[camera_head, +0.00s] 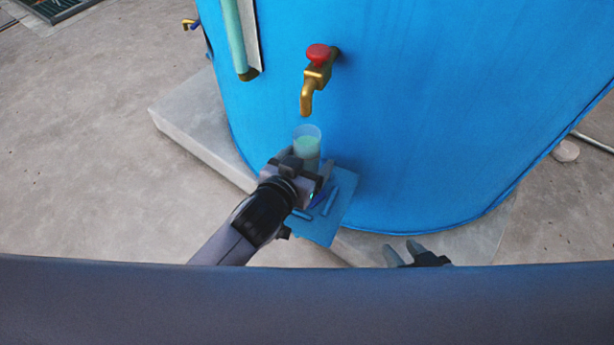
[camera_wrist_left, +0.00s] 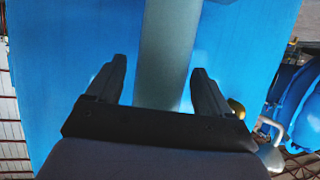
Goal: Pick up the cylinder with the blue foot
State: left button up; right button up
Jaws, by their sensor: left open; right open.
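The clear cylinder (camera_head: 307,142) with pale green content stands upright below a brass tap in the head view. Its lower part and foot are hidden by my left gripper (camera_head: 308,170), which is at the cylinder's near side with its fingers apart. In the left wrist view my left gripper (camera_wrist_left: 160,90) is open; a wide grey-green upright shape shows beyond and between the fingers. I cannot tell if they touch it. My right gripper (camera_head: 404,254) is open and empty at the lower middle, away from the cylinder.
The big blue tank (camera_head: 430,110) stands on a concrete slab (camera_head: 190,120). Its brass tap (camera_head: 316,80) with a red handle hangs just above the cylinder. A small blue platform (camera_head: 338,215) with short bars is under my left gripper. A green sight tube (camera_head: 234,40) is at upper left.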

pick_arm(q)
jog(key=shift+w+d+f, duration=0.1)
jog(key=shift+w+d, duration=0.05)
jog(key=shift+w, duration=0.15)
grip_shut()
